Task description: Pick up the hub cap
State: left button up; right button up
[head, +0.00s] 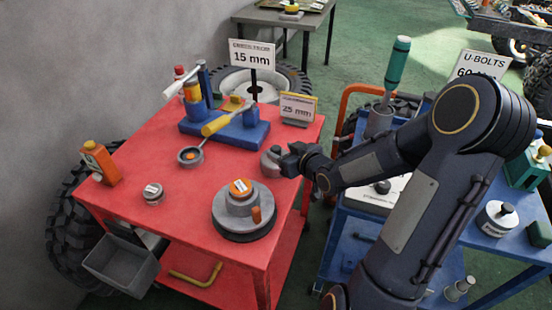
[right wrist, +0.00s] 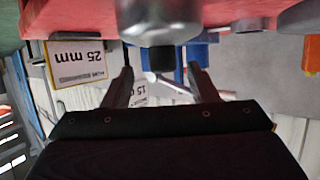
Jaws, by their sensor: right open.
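A rounded grey metal piece, which I take for the hub cap (head: 269,160), is at the right edge of the red table top. In the right wrist view it shows as a shiny metal body (right wrist: 160,18) with a dark stub (right wrist: 162,59) facing my gripper. My right gripper (head: 284,159) is right beside it, coming from the right. Its two fingers (right wrist: 161,72) are open, one on each side of the stub. I cannot tell whether they touch it. The gripper partly hides the piece in the head view. My left gripper is not in view.
The red table (head: 130,208) holds a stacked grey hub (head: 240,208), a small tin (head: 153,194), an orange bottle (head: 100,163) and a blue fixture (head: 240,130). A 25 mm sign (head: 298,109) stands close behind my gripper. A blue cart (head: 340,235) is at the right.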

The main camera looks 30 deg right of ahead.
aim_at(273, 148)
jog(key=x, duration=0.5)
jog(key=shift+w+a, duration=0.15)
jog(key=shift+a, duration=0.05)
jog(key=shift+c, duration=0.4)
jog(key=shift+r, duration=0.1)
jog(key=c, duration=1.1)
jog(key=shift+o, duration=0.2)
